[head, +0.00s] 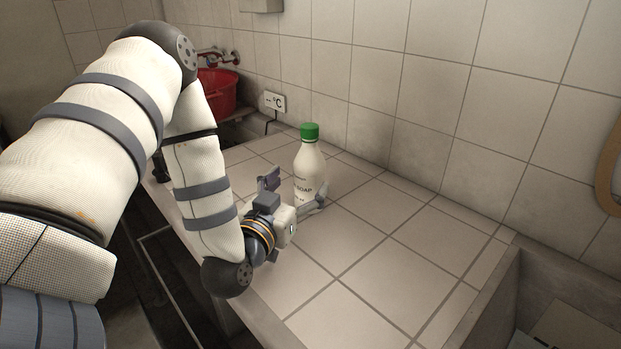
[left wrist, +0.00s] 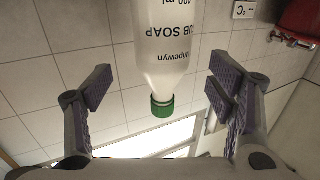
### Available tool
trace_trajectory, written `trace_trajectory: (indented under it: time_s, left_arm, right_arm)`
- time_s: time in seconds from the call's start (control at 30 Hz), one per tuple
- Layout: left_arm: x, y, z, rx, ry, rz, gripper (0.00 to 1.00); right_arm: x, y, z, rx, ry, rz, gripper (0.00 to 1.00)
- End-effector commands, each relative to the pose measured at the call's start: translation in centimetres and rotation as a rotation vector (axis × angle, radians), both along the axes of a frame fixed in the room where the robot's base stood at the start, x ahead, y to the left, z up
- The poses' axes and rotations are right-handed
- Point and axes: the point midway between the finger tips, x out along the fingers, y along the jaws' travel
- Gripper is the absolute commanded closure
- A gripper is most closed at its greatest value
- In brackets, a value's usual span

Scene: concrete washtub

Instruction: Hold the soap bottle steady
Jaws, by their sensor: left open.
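The soap bottle (head: 309,167) is white with a green cap and stands upright on the tiled counter in the head view. My left gripper (head: 293,192) is open and level with the bottle's lower body, its fingers towards the bottle. In the left wrist view the bottle (left wrist: 170,45) appears upside down, its label reading "SOAP", between the two spread fingers of my left gripper (left wrist: 160,95). Gaps show on both sides, so the fingers do not appear to touch it. Part of the bottle's lower side is hidden by the gripper in the head view. My right gripper is not in view.
The tiled counter (head: 385,275) is clear to the right of and in front of the bottle. A tiled wall (head: 425,110) stands behind.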

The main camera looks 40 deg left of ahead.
Motion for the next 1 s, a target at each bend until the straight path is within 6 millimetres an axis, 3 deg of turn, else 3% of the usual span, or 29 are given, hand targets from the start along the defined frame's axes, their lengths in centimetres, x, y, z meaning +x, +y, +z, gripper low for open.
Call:
trace_trajectory:
  time_s: [0.13, 0.5, 0.8, 1.0]
  left_arm:
    - [1.7, 0.7, 0.0, 0.0, 0.0, 0.001, 0.24]
    - [2.2, 0.9, 0.0, 0.0, 0.0, 0.001, 0.24]
    - [6.3, 2.6, -0.1, 0.0, 0.001, -0.001, 0.24]
    - [6.8, 2.8, 0.0, -0.001, 0.0, -0.001, 0.24]
  right_arm:
    - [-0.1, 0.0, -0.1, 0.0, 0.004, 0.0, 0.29]
    - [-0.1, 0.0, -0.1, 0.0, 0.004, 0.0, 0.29]
    - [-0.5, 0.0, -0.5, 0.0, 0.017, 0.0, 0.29]
    - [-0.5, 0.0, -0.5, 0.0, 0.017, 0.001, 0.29]
